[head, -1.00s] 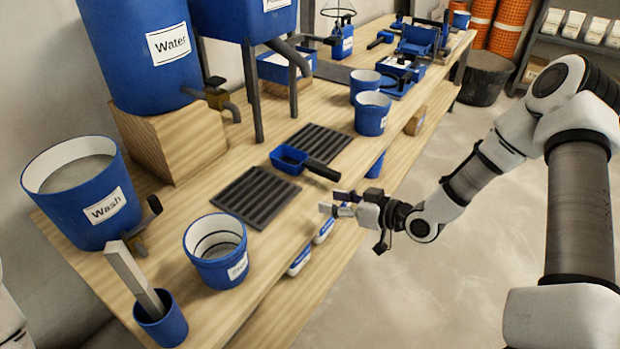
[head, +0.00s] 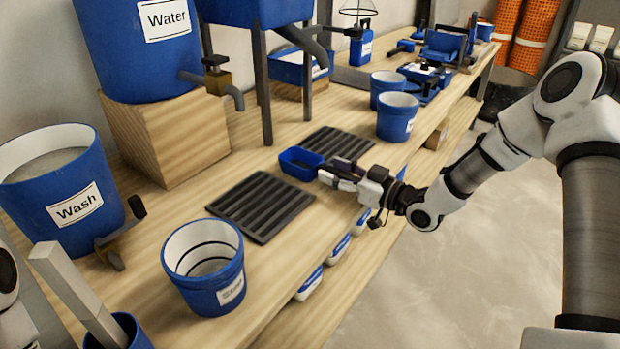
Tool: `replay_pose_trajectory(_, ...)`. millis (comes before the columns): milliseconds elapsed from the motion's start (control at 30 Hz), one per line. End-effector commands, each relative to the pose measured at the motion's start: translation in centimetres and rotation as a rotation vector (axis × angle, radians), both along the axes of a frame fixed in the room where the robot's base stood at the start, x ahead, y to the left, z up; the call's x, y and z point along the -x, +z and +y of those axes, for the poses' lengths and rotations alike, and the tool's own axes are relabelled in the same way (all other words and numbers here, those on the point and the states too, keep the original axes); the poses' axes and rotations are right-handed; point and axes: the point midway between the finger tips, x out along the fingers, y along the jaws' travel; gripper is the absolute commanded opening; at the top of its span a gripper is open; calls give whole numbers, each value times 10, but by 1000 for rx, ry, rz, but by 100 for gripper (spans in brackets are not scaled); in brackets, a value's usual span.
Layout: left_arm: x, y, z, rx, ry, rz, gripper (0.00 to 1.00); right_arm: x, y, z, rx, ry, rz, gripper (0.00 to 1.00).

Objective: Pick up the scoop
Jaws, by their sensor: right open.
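The blue scoop (head: 299,163) lies on the wooden bench between two black slatted mats, partly over the far one. Its dark handle points right, toward my right gripper. My right gripper (head: 334,174) is open at the handle, with its fingers beside or around it. The gripper hides most of the handle, so I cannot tell whether they touch. My left gripper is not in view; only a bit of my left arm shows at the left edge.
The near slatted mat (head: 262,206) and the far mat (head: 340,142) lie flat on the bench. A blue bucket (head: 205,268) stands in front, the Wash bucket (head: 62,196) at left. Two blue buckets (head: 397,118) stand beyond the scoop. A metal stand leg (head: 264,100) rises behind it.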

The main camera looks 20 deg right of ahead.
Motion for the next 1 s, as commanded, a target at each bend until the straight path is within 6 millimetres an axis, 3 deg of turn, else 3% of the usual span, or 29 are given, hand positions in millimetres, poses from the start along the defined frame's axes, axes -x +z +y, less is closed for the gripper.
replay_pose_trajectory(233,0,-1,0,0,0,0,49,-5,1,3,-1,0,0,52)
replay_pose_trajectory(267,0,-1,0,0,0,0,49,-4,1,3,-1,-1,0,45)
replay_pose_trajectory(400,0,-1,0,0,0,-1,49,-4,1,2,-1,-1,0,0)
replay_pose_trajectory(767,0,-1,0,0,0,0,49,-4,2,2,-1,-1,0,0)
replay_pose_trajectory(1000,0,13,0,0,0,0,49,-4,23,2,-2,-1,-1,0)
